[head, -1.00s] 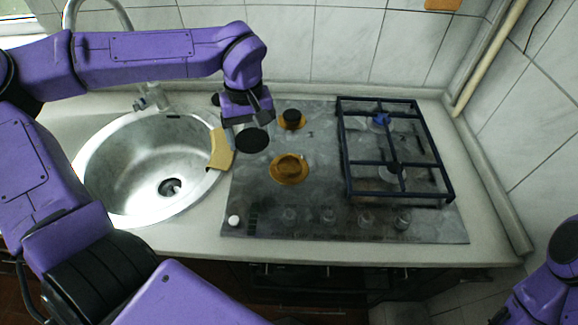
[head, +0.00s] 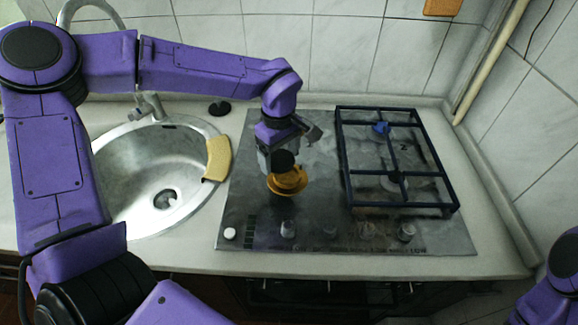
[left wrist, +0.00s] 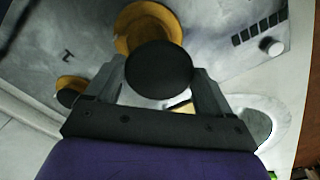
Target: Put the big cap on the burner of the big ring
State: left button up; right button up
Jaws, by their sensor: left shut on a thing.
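The big cap (head: 283,160) is a black disc. My left gripper (head: 287,150) is shut on it and holds it over the back part of the big ring (head: 289,183), a brass-coloured burner ring on the hob's left half. The left wrist view shows the cap (left wrist: 158,68) between the two fingers, covering part of the ring (left wrist: 147,20). I cannot tell how large the gap between cap and ring is. A smaller burner with a black cap (left wrist: 70,92) shows in the left wrist view; my gripper hides it in the head view. My right gripper is out of view.
A dark blue grate (head: 344,170) covers the hob's right half. Several knobs line the hob's front, with a white one (head: 230,233) at the left. A yellow sponge (head: 218,158) lies on the right rim of the sink (head: 130,165). A black round object (head: 219,108) stands behind.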

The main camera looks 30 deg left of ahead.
aim_at(288, 159)
pick_arm(q)
jog(key=f, duration=0.1)
jog(key=w+d+f, duration=0.1)
jog(key=f, duration=0.3)
jog(key=shift+w+d+f, duration=0.15)
jog(key=shift+w+f, duration=0.05)
jog(key=shift+w, duration=0.2)
jog(key=shift+f, duration=0.15)
jog(key=o, duration=1)
jog(key=shift+f, duration=0.15)
notch_tip(288, 159, up, 12)
jog(key=shift+r, duration=0.2)
